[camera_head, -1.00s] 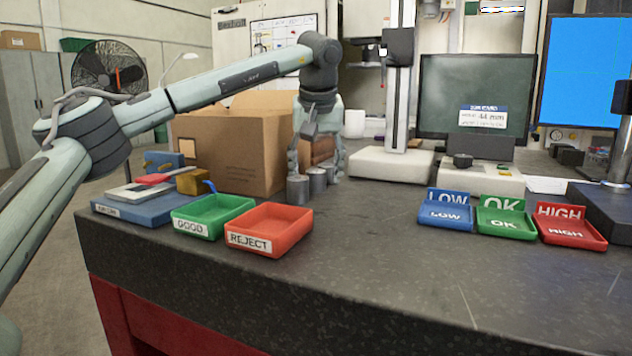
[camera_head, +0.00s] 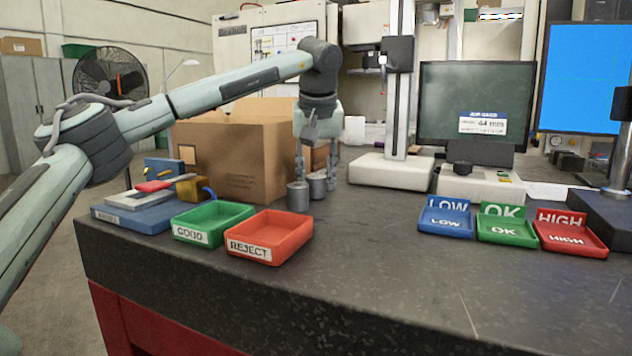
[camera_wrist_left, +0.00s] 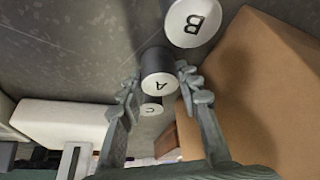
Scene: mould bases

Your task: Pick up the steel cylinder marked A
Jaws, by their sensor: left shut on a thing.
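The steel cylinder marked A (camera_head: 318,186) stands in a short row on the dark bench in front of the cardboard box. In the left wrist view its white lettered top (camera_wrist_left: 161,84) lies between my left fingers. My left gripper (camera_head: 316,174) points down and is shut on cylinder A. Its fingers also show in the wrist view (camera_wrist_left: 160,76). Cylinder B (camera_head: 298,197) is close beside A, on the near left in the head view. Cylinder C (camera_wrist_left: 151,108) is on A's other side, partly hidden. I cannot tell any gap under A. My right gripper is out of view.
The cardboard box (camera_head: 232,160) is close behind and left of the gripper. The green GOOD tray (camera_head: 212,222) and red REJECT tray (camera_head: 268,236) are in front. A white stand base (camera_head: 390,172) is to the right. The bench middle (camera_head: 370,225) is clear.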

